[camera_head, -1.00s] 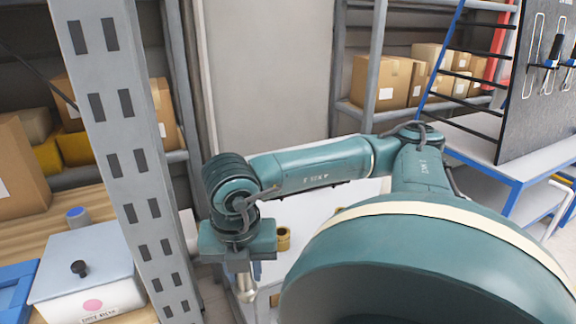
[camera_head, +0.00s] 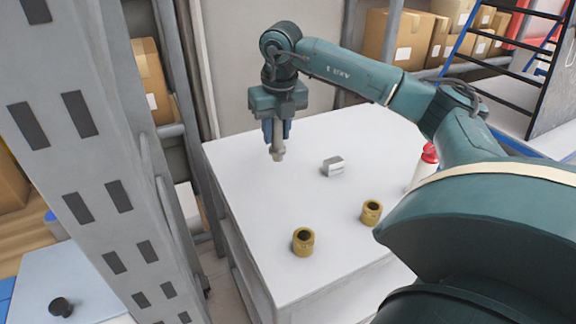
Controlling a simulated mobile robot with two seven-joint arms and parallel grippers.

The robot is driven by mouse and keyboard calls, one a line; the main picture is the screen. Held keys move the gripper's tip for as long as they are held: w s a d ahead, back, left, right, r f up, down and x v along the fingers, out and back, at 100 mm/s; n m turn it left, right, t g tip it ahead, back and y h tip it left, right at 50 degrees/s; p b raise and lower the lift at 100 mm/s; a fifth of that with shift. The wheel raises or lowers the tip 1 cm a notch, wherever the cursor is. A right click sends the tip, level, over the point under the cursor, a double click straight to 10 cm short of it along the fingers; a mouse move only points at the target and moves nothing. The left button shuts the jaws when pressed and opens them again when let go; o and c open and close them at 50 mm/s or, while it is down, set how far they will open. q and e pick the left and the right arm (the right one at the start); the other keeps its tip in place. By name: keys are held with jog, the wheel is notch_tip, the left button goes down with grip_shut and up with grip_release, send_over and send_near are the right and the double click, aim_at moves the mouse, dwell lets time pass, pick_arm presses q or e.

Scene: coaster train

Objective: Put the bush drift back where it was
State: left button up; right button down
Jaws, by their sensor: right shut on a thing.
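My right gripper (camera_head: 277,130) points down over the white table, with its blue fingers shut on the bush drift. The bush drift (camera_head: 278,152) is a short grey metal rod, upright, with its lower part showing below the fingers and its upper part hidden by them. Its lower end appears near the tabletop, but I cannot tell whether it touches. The white tabletop (camera_head: 250,205) is bare around it. My left gripper is not in view.
Two brass bushings (camera_head: 303,242) and (camera_head: 371,212) stand toward the front. A silver block (camera_head: 333,166) lies right of the drift. A red-capped white bottle (camera_head: 424,165) is partly hidden by my arm. A grey rack post (camera_head: 85,150) stands at left.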

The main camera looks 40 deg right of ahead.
aim_at(278, 159)
notch_tip(278, 159, down, 9)
jog(key=shift+f, duration=0.15)
dwell(0.4)
jog(key=shift+f, duration=0.15)
jog(key=c, duration=1.1)
grip_release()
jog(key=r, duration=0.4)
jog(key=s+r, duration=0.1)
jog(key=r, duration=0.3)
jog(key=s+r, duration=0.1)
jog(key=r, duration=0.3)
jog(key=shift+a+r, duration=0.1)
jog(key=shift+a, duration=0.2)
jog(key=shift+w, duration=0.1)
